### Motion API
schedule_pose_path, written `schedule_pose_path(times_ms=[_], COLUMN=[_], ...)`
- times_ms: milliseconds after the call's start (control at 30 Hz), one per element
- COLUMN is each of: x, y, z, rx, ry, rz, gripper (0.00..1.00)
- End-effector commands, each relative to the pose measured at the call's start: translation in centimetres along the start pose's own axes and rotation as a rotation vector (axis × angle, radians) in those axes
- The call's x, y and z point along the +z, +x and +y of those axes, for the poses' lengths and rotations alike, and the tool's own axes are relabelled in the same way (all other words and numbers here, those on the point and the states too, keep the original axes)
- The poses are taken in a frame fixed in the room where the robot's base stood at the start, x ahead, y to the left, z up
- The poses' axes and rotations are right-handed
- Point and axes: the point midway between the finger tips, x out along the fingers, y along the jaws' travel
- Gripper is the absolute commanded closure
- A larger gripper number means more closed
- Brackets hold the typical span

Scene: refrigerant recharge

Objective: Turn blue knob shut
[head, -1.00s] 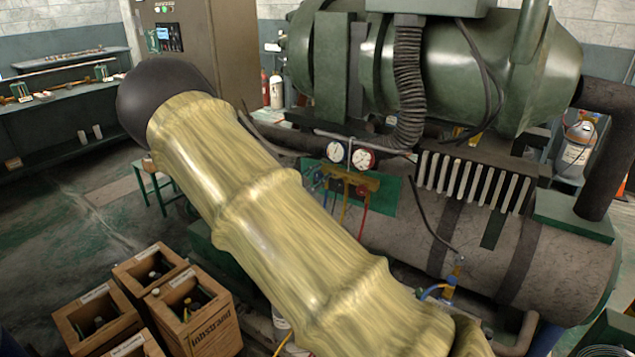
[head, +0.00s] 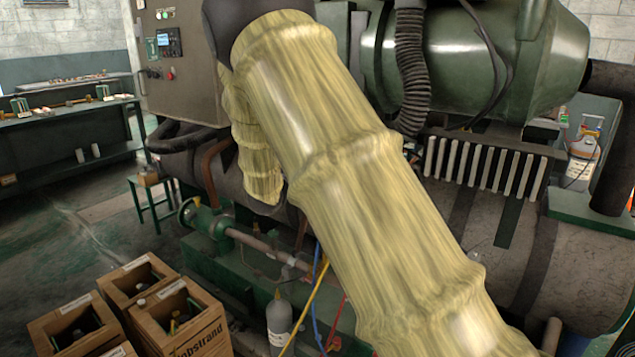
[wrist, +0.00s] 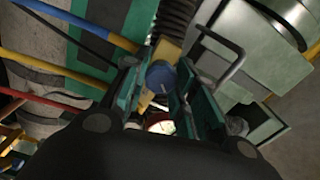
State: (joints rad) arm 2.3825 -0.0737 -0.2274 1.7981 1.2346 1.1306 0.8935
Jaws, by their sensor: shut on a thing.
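The blue knob (wrist: 160,77) shows in the wrist view, between the two teal-padded fingers of my gripper (wrist: 163,84). The gripper is shut on it. The knob's round face points toward the camera, and yellow metal shows just behind it. Part of a red-and-white gauge (wrist: 161,126) shows below the knob, between the fingers. In the head view my sleeved arm covers the knob, the gauges and my gripper. I cannot tell how far the knob is turned.
Blue (wrist: 85,22), yellow (wrist: 50,66) and red (wrist: 45,98) hoses run close to the left finger. A dark bent handle (wrist: 225,45) is near the right finger. In the head view, wooden crates (head: 185,318) and a grey bottle (head: 279,320) stand below.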

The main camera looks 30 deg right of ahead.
Motion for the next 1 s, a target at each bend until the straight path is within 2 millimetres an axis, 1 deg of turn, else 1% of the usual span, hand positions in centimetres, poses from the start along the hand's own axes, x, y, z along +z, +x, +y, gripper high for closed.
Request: schedule_pose_path(times_ms=[33,700,1000], x=[0.09,0.13,0.15], y=[0.04,0.02,0.04], z=[0.77,1.03,0.94], rx=[0.001,0.003,0.002], ry=[0.038,0.542,0.730], rz=[0.001,0.001,0.001], gripper=[0.97,0.97,0.97])
